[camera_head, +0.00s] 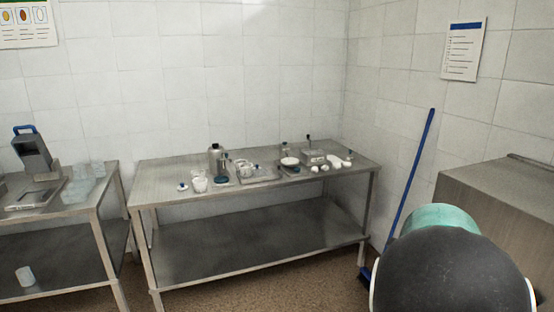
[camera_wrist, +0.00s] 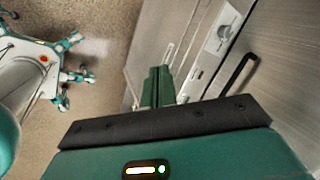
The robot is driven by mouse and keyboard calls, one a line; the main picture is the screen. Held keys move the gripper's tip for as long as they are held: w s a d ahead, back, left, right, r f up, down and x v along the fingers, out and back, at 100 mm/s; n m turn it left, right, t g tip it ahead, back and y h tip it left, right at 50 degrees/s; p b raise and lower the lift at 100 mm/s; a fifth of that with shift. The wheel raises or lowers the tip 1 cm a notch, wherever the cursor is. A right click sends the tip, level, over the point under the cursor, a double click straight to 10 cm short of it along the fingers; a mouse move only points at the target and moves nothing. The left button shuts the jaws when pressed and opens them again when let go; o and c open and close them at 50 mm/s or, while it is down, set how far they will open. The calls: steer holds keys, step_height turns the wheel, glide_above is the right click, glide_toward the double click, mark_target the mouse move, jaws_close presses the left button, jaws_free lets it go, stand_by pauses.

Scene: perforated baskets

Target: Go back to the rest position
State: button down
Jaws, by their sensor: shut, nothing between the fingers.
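In the wrist view, the two green fingers of my gripper (camera_wrist: 157,87) are together, with nothing held between them. They point toward the floor beside a brushed metal cabinet (camera_wrist: 205,60) with a dark handle (camera_wrist: 238,76). Whether the fingers touch the cabinet cannot be told. Part of my own legged base shows at the left of this view. In the head view, a dark and teal part of my arm fills the lower right, and the gripper itself is hidden.
A steel table (camera_head: 160,180) holds bottles, trays and several small white items. A left table (camera_head: 85,205) bears a blue-handled device (camera_head: 34,155) and translucent containers (camera_head: 76,189). A blue pole (camera_head: 411,175) leans by the wall near a metal unit (camera_head: 490,195). Floor (camera_head: 210,295) shows in front.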

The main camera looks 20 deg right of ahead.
steer(key=s+a+r+n+t+y, duration=0.1)
steer(key=a+r+n+y, duration=0.15)
steer(key=a+n, duration=0.6)
steer(key=s+a+r+n+t+y, duration=0.1)
steer(key=a+r+n, duration=0.35)
steer(key=a, duration=0.75)
steer(key=s+a+r+n, duration=0.2)
steer(key=s+a+n, duration=0.9)
steer(key=a+n, duration=0.3)
steer(key=shift+s+a+r+n+t, duration=0.15)
steer(key=shift+a+r+n+t, duration=0.15)
steer(key=shift+a, duration=0.05)
steer(key=shift+d, duration=0.1)
